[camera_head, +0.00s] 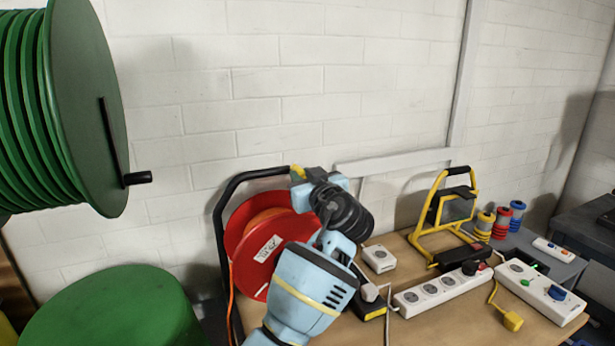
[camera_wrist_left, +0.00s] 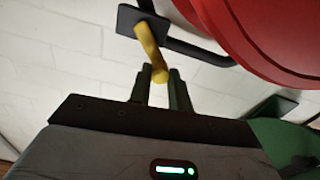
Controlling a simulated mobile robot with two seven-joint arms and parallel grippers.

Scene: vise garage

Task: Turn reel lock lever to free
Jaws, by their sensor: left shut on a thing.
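The red cable reel (camera_head: 262,240) stands on a black frame at the left end of the bench. It also shows in the left wrist view (camera_wrist_left: 270,40). The yellow reel lock lever (camera_wrist_left: 150,45) sits on the frame's black bracket, and its end lies between my left fingers. In the head view only a small bit of the lever (camera_head: 297,171) shows at the top of the frame. My left gripper (camera_wrist_left: 160,76) is shut on the lever. In the head view my left wrist partly covers the reel. My right gripper is in neither view.
A large green hose reel (camera_head: 90,110) with a black crank hangs at the upper left. A green drum (camera_head: 110,310) is below it. The bench (camera_head: 405,250) holds white power strips (camera_head: 442,291), a yellow work-light stand (camera_head: 422,226) and small coloured spools (camera_head: 502,222).

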